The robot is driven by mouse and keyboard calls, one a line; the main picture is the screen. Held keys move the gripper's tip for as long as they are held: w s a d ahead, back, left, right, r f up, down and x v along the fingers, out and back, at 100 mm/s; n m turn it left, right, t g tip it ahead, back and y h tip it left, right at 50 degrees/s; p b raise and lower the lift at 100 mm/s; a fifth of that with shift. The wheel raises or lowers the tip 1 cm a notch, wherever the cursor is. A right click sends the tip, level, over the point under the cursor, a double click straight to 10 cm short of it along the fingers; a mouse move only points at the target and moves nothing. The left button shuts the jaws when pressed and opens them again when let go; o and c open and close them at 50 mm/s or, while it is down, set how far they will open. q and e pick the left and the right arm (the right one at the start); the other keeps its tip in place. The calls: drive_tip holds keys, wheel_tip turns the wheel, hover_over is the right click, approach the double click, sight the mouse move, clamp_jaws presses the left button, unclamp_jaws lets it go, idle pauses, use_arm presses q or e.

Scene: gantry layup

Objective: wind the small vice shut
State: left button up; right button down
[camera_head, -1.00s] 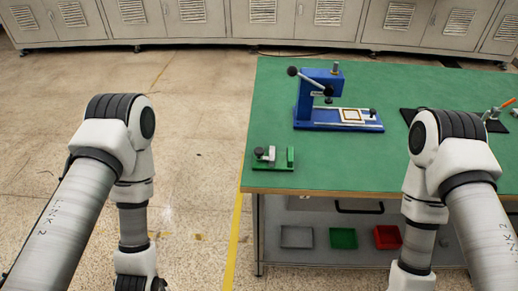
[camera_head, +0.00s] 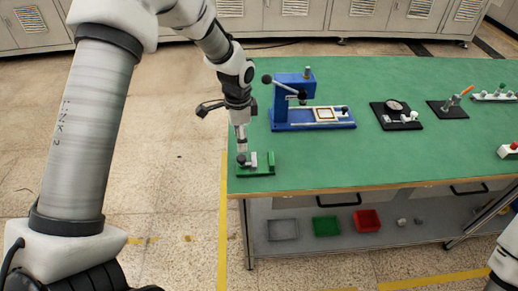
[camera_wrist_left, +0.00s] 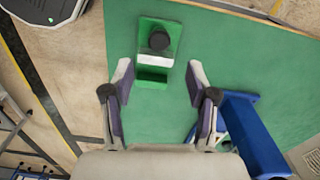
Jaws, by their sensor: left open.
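The small green vice (camera_head: 262,170) sits at the near left corner of the green table, with a black knob at its left end and a pale jaw beside it. In the left wrist view the vice (camera_wrist_left: 152,76) lies ahead of the fingers, its black knob (camera_wrist_left: 159,39) beyond the pale block. My left gripper (camera_head: 241,145) points down just above the knob end of the vice. My right gripper is out of view.
A blue press (camera_head: 292,100) with a lever stands behind the vice; its blue body also shows in the wrist view (camera_wrist_left: 250,135). A black plate with a dial (camera_head: 396,112) and other fixtures stand farther right. The table between the vice and these is clear.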

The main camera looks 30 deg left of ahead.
sight(241, 158)
use_arm(q)
wheel_tip(241, 158, down, 7)
drive_tip(key=shift+f+p, duration=0.1)
drive_tip(key=shift+p, duration=0.3)
drive_tip(key=shift+s, duration=0.15)
clamp_jaws()
